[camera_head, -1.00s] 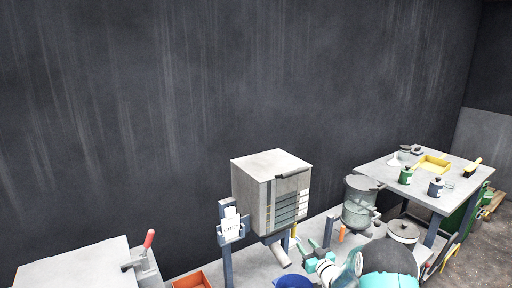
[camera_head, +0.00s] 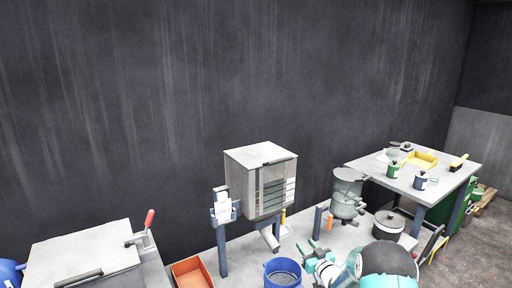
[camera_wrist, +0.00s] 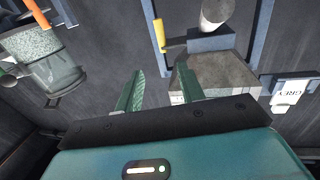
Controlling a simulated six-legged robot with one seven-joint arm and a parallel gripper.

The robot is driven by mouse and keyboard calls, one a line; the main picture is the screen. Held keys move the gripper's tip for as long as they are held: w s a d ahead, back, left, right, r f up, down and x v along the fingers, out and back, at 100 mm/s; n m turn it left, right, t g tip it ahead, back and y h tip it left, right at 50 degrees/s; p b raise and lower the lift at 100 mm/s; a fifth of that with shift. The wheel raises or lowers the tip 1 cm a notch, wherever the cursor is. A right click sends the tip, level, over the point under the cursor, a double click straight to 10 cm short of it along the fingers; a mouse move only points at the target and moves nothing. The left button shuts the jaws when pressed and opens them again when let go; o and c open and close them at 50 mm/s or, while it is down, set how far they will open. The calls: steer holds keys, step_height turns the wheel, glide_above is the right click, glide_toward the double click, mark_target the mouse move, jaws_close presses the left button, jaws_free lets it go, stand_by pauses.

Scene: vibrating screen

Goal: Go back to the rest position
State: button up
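My gripper (camera_head: 308,250) shows at the bottom centre right of the head view, in front of the bench with the grey box machine. In the wrist view its two green fingers (camera_wrist: 160,78) stand apart with nothing between them. The grey box machine (camera_head: 262,180) with a slatted front stands left of and behind my gripper. In the wrist view, a grey block-shaped machine part (camera_wrist: 222,72) lies beyond the fingers; I cannot tell the distance. My arm's teal and black links fill the lower right of the head view.
A blue bucket (camera_head: 283,272) and an orange bin (camera_head: 192,272) stand low in front. A table (camera_head: 448,178) holds small jars and a yellow tray (camera_head: 421,160). A grey-topped unit (camera_head: 85,257) is at left.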

steer(key=s+d+r+m+g+h, duration=0.1)
steer(key=s+r+h, duration=0.1)
steer(key=r, duration=0.6)
steer(key=s+r+g+h, duration=0.1)
steer(key=s+r+h, duration=0.15)
steer(key=r, duration=0.45)
steer(key=s+r+m+g+h, duration=0.2)
steer(key=s+r, duration=0.6)
steer(key=s, duration=0.1)
steer(key=s+a+r+g, duration=0.1)
steer(key=s+a+g, duration=0.1)
steer(key=s, duration=1.6)
steer(key=s+a+r+m+g, duration=0.1)
steer(key=s+g, duration=0.4)
steer(key=s, duration=1.3)
steer(key=shift+s+a+r, duration=0.15)
steer(key=shift+a+r, duration=0.1)
steer(key=shift+a, duration=0.55)
steer(key=shift+a, duration=0.1)
